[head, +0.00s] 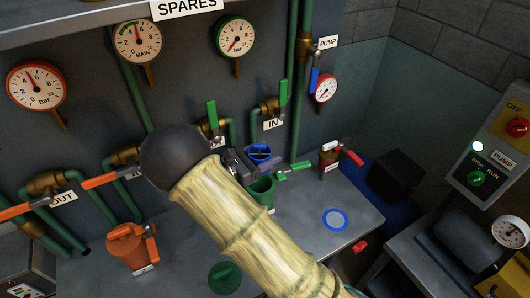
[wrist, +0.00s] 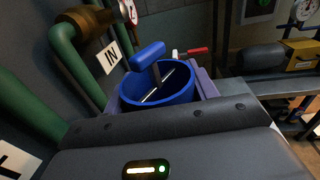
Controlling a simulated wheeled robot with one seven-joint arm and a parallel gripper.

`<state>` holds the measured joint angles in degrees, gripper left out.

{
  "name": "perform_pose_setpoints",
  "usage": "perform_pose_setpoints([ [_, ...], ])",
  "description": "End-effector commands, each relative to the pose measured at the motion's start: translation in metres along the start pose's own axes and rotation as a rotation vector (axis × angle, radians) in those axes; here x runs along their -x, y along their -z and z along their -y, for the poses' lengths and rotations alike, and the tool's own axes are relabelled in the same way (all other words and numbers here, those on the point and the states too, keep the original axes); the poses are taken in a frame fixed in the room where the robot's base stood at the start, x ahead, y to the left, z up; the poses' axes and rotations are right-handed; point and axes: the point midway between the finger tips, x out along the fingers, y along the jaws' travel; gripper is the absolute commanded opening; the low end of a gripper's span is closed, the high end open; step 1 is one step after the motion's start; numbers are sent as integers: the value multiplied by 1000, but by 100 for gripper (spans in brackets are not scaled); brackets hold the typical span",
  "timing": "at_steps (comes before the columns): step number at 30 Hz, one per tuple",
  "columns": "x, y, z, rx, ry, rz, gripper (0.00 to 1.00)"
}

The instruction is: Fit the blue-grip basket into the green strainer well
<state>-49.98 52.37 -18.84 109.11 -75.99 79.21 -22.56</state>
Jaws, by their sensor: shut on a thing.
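The blue basket (head: 259,153), an open blue cup with a blue grip, is held in my gripper (head: 256,163). In the wrist view the basket (wrist: 185,99) sits upright between the purple fingers, with its blue grip (wrist: 148,55) standing over the rim. The green strainer well (head: 262,191) stands on the bench just below the gripper in the head view. The gripper and my arm cover part of the well. The basket looks above the well's mouth; I cannot tell the exact gap or alignment. The wrist view does not show the well.
A green lid (head: 225,277) and a blue ring (head: 335,219) lie on the grey bench (head: 300,225). An orange strainer (head: 131,246) stands at left. Green-handled valves and pipes (head: 294,60) line the wall behind. A red-handled valve (head: 331,158) stands right of the well.

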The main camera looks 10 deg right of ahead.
Motion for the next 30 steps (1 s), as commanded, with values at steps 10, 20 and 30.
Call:
perform_pose_setpoints([
  [10,0,27,0,-1,0,1,33],
  [20,-4,52,1,0,7,1,33],
  [30,-2,58,1,-2,3,0,33],
])
